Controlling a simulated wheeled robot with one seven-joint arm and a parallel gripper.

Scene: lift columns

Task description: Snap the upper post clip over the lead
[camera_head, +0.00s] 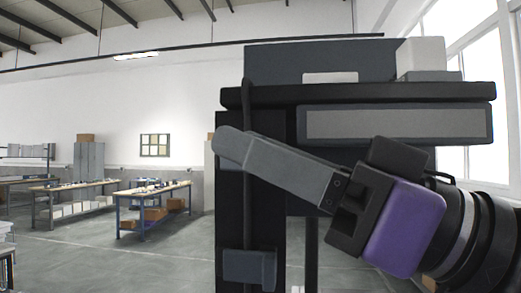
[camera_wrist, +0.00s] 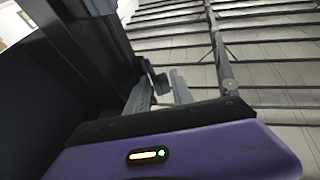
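The lead (camera_head: 247,108), a thin black cable, hangs down the front of the dark post (camera_head: 230,215). A blue-grey lower clip (camera_head: 250,268) sits across it near the bottom. My gripper (camera_head: 229,146) reaches in from the right, its long grey fingers angled up and left, with the tips at the lead in the head view. The upper clip seems mostly hidden behind them; contact cannot be told. In the wrist view, my gripper (camera_wrist: 160,88) shows two fingers with a gap between them. A small dark block (camera_wrist: 158,82), possibly the upper clip, shows near that gap.
A black desktop (camera_head: 350,94) lies above my gripper, with a grey-faced box (camera_head: 398,124) under it. White and grey boxes (camera_head: 421,57) stand on top. Workbenches (camera_head: 150,205) stand far off at the left, with open floor before them.

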